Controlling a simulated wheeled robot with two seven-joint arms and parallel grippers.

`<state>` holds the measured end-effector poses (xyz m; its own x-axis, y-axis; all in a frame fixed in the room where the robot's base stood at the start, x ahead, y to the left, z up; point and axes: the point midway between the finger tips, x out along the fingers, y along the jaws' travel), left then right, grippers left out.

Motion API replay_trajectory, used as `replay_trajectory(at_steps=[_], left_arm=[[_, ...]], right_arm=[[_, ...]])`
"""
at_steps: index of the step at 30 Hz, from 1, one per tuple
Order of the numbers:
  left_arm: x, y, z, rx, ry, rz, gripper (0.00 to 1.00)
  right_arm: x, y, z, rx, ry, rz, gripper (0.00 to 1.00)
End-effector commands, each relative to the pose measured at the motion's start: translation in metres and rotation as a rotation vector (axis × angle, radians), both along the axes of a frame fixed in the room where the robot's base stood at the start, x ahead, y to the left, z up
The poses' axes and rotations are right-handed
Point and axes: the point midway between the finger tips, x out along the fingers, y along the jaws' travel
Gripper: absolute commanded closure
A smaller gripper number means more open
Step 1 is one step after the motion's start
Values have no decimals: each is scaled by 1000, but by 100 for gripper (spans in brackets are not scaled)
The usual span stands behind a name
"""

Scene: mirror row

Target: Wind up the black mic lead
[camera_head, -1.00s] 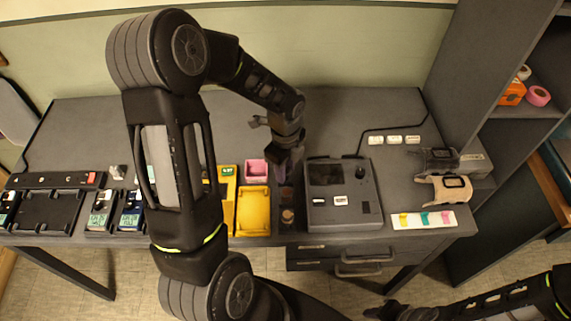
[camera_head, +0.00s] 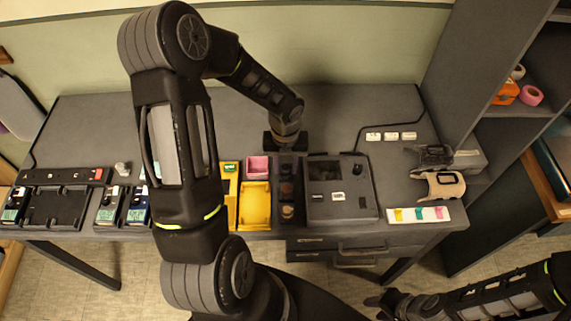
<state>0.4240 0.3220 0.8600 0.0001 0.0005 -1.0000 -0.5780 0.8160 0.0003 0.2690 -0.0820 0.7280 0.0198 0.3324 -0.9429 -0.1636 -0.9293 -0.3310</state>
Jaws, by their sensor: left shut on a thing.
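A thin black lead (camera_head: 362,133) runs from the back of the grey box unit (camera_head: 343,205) across the table toward the right edge. I see no separate mic, and cannot tell if this is the mic lead. My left gripper (camera_head: 286,147) points down at the back end of a narrow dark tray (camera_head: 287,200) with round items, left of the box unit. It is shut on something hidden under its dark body. It is apart from the lead. My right gripper (camera_head: 374,304) is low in front of the table, away from everything on it; its jaws are unclear.
A pink bin (camera_head: 259,167) and a yellow tray (camera_head: 255,207) stand left of the dark tray. Wrist devices on stands (camera_head: 443,185), white tags (camera_head: 391,136) and a coloured strip (camera_head: 418,214) are at the right. The back of the table is mostly clear.

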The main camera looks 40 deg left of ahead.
Motion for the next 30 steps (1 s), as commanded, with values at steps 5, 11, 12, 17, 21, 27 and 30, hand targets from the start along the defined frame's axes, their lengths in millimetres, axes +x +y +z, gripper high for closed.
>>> replay_trajectory(at_steps=[5, 11, 12, 17, 21, 27, 30], left_arm=[[0, 0, 0, -1, 1, 2, 60], [0, 0, 0, 0, 0, 4, 45], [0, 0, 0, 0, 0, 4, 45], [0, 0, 0, 0, 0, 4, 45], [0, 0, 4, 1, -1, 5, 45], [0, 1, 27, 1, -3, 6, 45], [1, 1, 46, 1, -4, 6, 45]], right_arm=[[0, 0, 0, 0, 0, 0, 64], [0, 0, 0, 0, 0, 0, 64], [0, 0, 0, 0, 0, 0, 64], [0, 0, 0, 0, 0, 0, 64], [0, 0, -1, 0, 0, 0, 64], [0, 1, -5, 1, -2, 0, 64], [0, 1, -6, 2, -3, 0, 64]])
